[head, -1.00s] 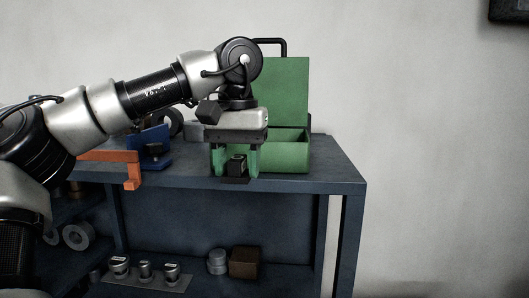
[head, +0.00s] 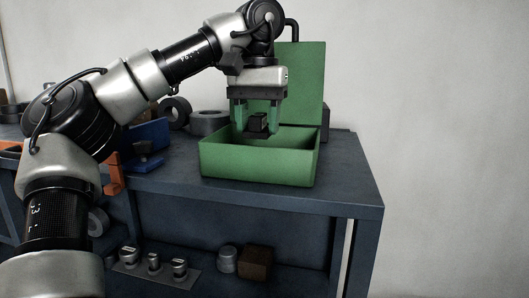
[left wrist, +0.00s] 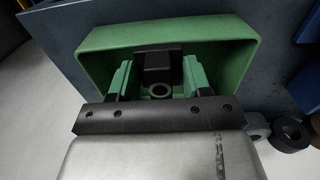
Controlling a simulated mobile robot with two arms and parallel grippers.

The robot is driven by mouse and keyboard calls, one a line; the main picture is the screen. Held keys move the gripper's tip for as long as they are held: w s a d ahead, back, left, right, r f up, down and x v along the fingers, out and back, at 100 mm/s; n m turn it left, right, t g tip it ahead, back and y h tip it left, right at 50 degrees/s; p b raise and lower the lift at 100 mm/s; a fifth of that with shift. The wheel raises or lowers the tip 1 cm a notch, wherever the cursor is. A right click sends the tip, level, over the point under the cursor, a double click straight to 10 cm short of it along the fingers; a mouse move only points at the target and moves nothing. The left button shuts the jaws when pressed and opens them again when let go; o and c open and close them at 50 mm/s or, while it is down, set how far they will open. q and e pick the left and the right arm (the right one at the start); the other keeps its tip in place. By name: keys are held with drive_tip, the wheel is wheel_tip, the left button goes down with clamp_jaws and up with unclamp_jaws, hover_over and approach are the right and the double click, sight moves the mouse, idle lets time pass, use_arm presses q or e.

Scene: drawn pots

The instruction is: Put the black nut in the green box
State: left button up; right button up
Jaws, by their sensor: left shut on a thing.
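The green box (head: 256,163) stands on the blue table with its lid (head: 303,85) raised at the back. My left gripper (head: 258,125) points down over the box's opening. It is shut on the black nut (head: 258,122), which sits between its green fingers. In the left wrist view the nut (left wrist: 158,64) shows dark between the fingers, with the box (left wrist: 98,48) around and below it. I cannot tell how far the nut is above the box floor. My right gripper is not in view.
The blue table (head: 345,180) has a clear strip right of the box. Dark rings (head: 207,122), a blue holder (head: 150,138) and an orange part (head: 110,172) lie to the left. A lower shelf holds small metal parts and a brown block (head: 256,262).

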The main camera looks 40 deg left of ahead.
sight(263, 131)
use_arm(q)
drive_tip(key=w+a+f, duration=0.2)
drive_tip(key=w, duration=0.1)
drive_tip(key=w+a+f, duration=0.1)
drive_tip(key=shift+w+a+f, duration=0.1)
drive_tip(key=shift+w, duration=0.2)
drive_tip(key=shift+w+a+f, duration=0.2)
drive_tip(key=shift+w+f, duration=0.4)
drive_tip(key=shift+f, duration=0.1)
drive_tip(key=shift+s+d+f, duration=0.1)
drive_tip(key=shift+s+f, duration=0.1)
drive_tip(key=shift+f, duration=0.25)
drive_tip(key=shift+s+f, duration=0.15)
drive_tip(key=shift+f, duration=0.7)
drive_tip(key=shift+w+f, duration=0.2)
drive_tip(key=shift+f, duration=0.1)
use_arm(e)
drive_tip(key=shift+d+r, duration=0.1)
use_arm(q)
drive_tip(key=o, duration=1)
drive_tip(key=shift+s, duration=0.15)
drive_tip(key=shift+o, duration=1)
drive_tip(key=shift+f, duration=0.1)
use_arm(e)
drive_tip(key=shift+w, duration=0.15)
